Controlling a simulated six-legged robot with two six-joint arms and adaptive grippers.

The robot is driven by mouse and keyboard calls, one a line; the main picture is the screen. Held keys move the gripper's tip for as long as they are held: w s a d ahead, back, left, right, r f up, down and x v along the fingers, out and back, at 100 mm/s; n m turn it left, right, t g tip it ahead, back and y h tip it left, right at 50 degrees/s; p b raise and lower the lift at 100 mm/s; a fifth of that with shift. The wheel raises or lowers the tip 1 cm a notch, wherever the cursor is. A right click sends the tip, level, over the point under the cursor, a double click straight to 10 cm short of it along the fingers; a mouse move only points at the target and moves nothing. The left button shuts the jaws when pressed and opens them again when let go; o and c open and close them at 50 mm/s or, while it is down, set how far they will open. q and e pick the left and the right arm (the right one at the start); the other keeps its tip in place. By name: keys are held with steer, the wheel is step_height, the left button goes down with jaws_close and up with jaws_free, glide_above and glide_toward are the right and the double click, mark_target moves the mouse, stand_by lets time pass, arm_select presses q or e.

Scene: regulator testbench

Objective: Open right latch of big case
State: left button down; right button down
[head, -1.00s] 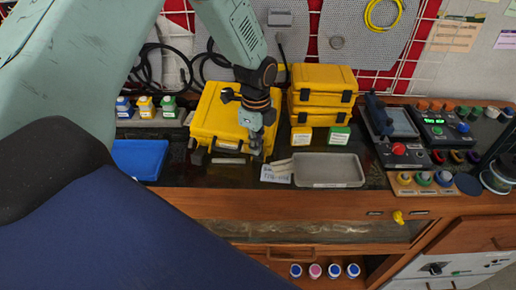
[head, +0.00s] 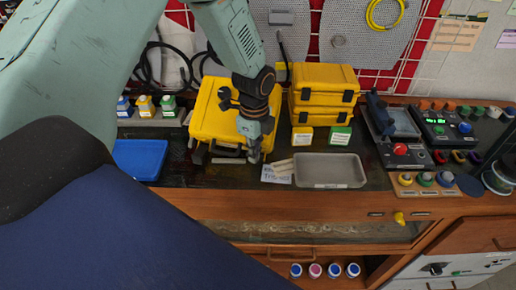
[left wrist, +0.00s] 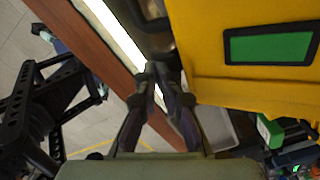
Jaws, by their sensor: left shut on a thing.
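The big yellow case (head: 208,115) lies closed on the dark bench at the left of the head view. My left gripper (head: 254,156) points down at the right part of its front side. In the left wrist view, the case (left wrist: 210,80) fills the upper right and has a green label on it. The fingertips of my left gripper (left wrist: 160,78) are close together at the case's front edge. They are shut on the right latch, which they mostly hide. A dark handle part (left wrist: 150,15) shows just beyond. My right gripper is in neither view.
Two stacked smaller yellow cases (head: 322,90) stand to the right of the big case. A grey tray (head: 330,170) and paper labels (head: 277,174) lie at the front right. A blue tray (head: 140,160) lies left. Small bottles (head: 145,106) stand behind it.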

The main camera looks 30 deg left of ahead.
arm_select(q)
steer(key=shift+s+d+f, duration=0.15)
steer(key=shift+s+f, duration=0.2)
steer(key=shift+s, duration=0.05)
stand_by(0.5)
steer(key=shift+w, duration=0.15)
steer(key=shift+r+p, duration=0.1)
steer(key=shift+p, duration=0.3)
steer(key=shift+s+d+r+p, duration=0.2)
steer(key=shift+s+r+p, duration=0.5)
steer(key=shift+s+p, duration=0.05)
steer(key=shift+s+d+r, duration=0.1)
steer(key=shift+r, duration=0.05)
steer(key=shift+p, duration=0.3)
